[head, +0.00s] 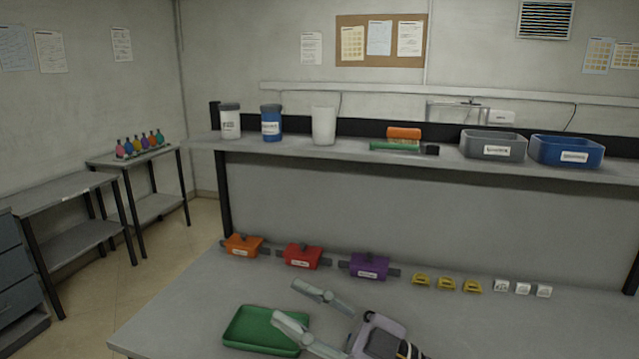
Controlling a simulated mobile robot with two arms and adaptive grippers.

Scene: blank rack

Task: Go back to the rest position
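My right gripper (285,301) reaches in from the bottom of the head view, over the workbench. Its two pale fingers are spread wide apart with nothing between them. The fingertips point left, towards a green tray (240,338) on the bench. The lower finger overlaps the tray's right side in the picture; I cannot tell how high it is above it. My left gripper is not in view.
Orange (243,246), red (302,257) and purple (369,266) valve-like blocks line the bench (530,325), with yellow pieces (447,284) and white labelled pieces (523,289) to their right. The shelf (350,155) above holds jars, a brush and bins. The bench's front right is clear.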

